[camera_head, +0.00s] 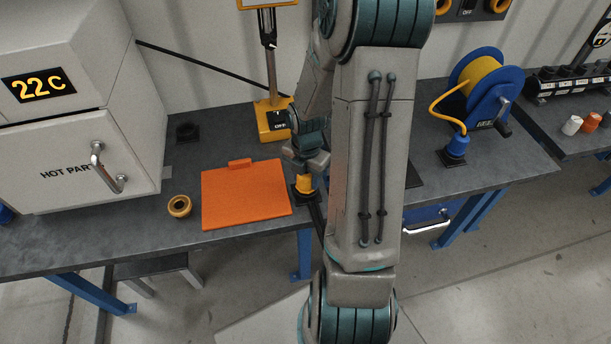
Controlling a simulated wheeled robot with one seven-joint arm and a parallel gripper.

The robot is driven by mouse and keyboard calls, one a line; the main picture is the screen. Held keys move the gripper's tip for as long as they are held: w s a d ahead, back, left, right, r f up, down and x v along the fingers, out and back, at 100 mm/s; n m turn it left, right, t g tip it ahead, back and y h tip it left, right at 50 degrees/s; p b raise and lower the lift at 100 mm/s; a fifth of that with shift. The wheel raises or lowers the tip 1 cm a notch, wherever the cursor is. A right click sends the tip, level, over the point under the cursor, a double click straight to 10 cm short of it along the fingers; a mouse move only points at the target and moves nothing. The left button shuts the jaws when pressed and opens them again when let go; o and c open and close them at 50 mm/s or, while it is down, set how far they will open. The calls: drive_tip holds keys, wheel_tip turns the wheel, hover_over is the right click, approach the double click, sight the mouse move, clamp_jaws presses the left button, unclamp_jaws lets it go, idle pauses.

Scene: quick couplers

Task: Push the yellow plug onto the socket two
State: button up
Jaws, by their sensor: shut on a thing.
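The yellow plug (304,183) is upright, held between the fingers of my gripper (304,170), which is shut on it. The plug's lower end is at a black square socket base (307,199) near the front edge of the bench, right of the orange board. I cannot tell whether it is seated or just above. Another black socket (187,131) stands empty at the back left. A third black socket (450,158) at the right has a blue plug (458,145) on it. No socket numbers are readable. My arm hides part of the bench.
An orange board (245,195) lies left of my gripper, with a yellow ring (179,206) beside it. A grey hot-part cabinet (85,165) fills the left. A blue reel (490,90) with yellow cable stands right.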

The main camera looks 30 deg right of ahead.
drive_tip(key=shift+r+p, duration=2)
wheel_tip(320, 180, up, 4)
drive_tip(key=p, duration=0.4)
drive_tip(key=shift+w+a+f+m, duration=0.2)
drive_tip(key=shift+w+a+m, duration=0.1)
drive_tip(key=shift+m, duration=0.3)
drive_tip(key=shift+w+a+f+m, duration=0.2)
drive_tip(key=shift+a+m, duration=0.1)
drive_tip(key=shift+m, duration=0.3)
drive_tip(key=w+a+f+m, duration=0.1)
drive_tip(key=w+a+m, duration=0.1)
drive_tip(key=m, duration=0.4)
drive_tip(key=w+a+f+m+b, duration=0.1)
drive_tip(key=w+a+m, duration=0.1)
drive_tip(key=a+m, duration=0.2)
drive_tip(key=w+a+f+m+b, duration=0.1)
drive_tip(key=w+a+f+m, duration=0.1)
drive_tip(key=m, duration=0.7)
drive_tip(key=shift+w+a, duration=0.15)
drive_tip(key=shift+a, duration=0.65)
drive_tip(key=shift+w+a+f+m, duration=0.15)
drive_tip(key=shift+a+m, duration=0.2)
drive_tip(key=shift+m, duration=0.25)
drive_tip(key=shift+w+a+m, duration=0.15)
drive_tip(key=shift+a+m, duration=0.2)
drive_tip(key=shift+m, duration=0.25)
